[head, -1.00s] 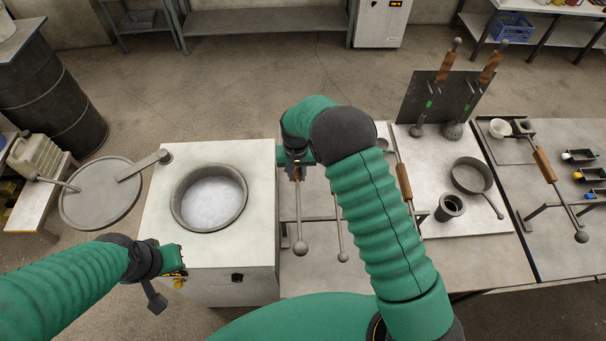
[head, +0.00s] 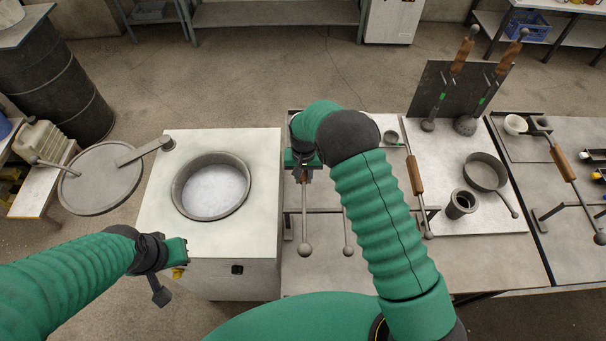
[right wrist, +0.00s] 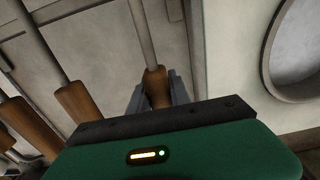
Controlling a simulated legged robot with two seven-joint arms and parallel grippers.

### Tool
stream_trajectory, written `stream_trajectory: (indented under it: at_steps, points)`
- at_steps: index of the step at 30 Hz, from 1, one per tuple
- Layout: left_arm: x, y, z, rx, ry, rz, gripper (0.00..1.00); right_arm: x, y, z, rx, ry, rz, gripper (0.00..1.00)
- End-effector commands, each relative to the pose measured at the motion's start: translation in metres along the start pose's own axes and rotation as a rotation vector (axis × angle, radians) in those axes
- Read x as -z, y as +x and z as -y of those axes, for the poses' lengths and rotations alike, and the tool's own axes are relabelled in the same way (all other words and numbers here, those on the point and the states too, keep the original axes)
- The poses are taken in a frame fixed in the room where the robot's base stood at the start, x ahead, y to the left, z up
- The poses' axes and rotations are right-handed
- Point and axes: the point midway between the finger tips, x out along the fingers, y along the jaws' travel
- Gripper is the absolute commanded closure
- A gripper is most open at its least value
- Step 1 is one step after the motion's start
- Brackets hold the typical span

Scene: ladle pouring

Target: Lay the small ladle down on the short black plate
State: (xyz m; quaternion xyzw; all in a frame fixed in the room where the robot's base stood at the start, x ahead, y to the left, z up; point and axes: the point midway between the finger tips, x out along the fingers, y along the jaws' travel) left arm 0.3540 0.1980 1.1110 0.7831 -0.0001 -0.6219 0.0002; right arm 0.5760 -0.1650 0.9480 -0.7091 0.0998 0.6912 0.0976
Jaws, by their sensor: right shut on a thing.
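My right gripper (head: 304,172) is over the table just right of the furnace. In the right wrist view it is shut on a brown wooden ladle handle (right wrist: 157,88). A thin metal rod (right wrist: 146,35) runs on from that handle. In the head view the rod comes toward me and ends in a grey ball (head: 304,249). The ladle's bowl is hidden behind my right gripper and arm. I cannot tell for sure which surface is the short black plate. My left gripper (head: 177,264) is beside the furnace's front left corner, and its jaw opening is unclear.
The white furnace (head: 255,215) has a round open pot (head: 212,186). Another ladle (head: 415,175) lies right of my right arm, beside a pan (head: 484,172) and a dark cup (head: 461,204). A dark upright board (head: 430,85) stands behind them with two tools leaning on it.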

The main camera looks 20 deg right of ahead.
Motion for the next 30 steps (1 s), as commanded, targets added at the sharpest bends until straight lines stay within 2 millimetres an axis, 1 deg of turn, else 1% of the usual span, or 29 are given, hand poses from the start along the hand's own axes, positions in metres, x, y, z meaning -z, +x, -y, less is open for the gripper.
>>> stream_trajectory:
  at_steps: [1, 4, 14, 25, 26, 30]
  points:
    - [-0.0009, 0.0038, 0.0, 0.0, 0.0, 0.0, 1.0, 0.0013, 0.0039, 0.0004, 0.001, 0.0, -0.003, 1.0]
    - [-0.0012, 0.0052, 0.0, 0.0, 0.0, 0.0, 1.0, 0.0014, 0.0066, 0.0004, 0.001, 0.0, -0.004, 1.0]
    - [-0.0011, 0.0047, 0.0, 0.0, 0.0, 0.0, 1.0, 0.0012, 0.0063, 0.0004, 0.001, 0.0, -0.004, 1.0]
    - [-0.0019, 0.0078, 0.0, 0.0, 0.0, 0.0, 1.0, 0.0012, 0.0106, 0.0004, 0.001, 0.0, -0.003, 1.0]
    - [-0.0017, 0.0074, 0.0, 0.0, 0.0, 0.0, 1.0, 0.0013, 0.0101, 0.0005, 0.001, 0.0, -0.004, 0.74]
    - [-0.0017, 0.0073, 0.0, 0.0, 0.0, 0.0, 1.0, 0.0009, 0.0103, 0.0003, 0.001, 0.0, -0.003, 0.55]
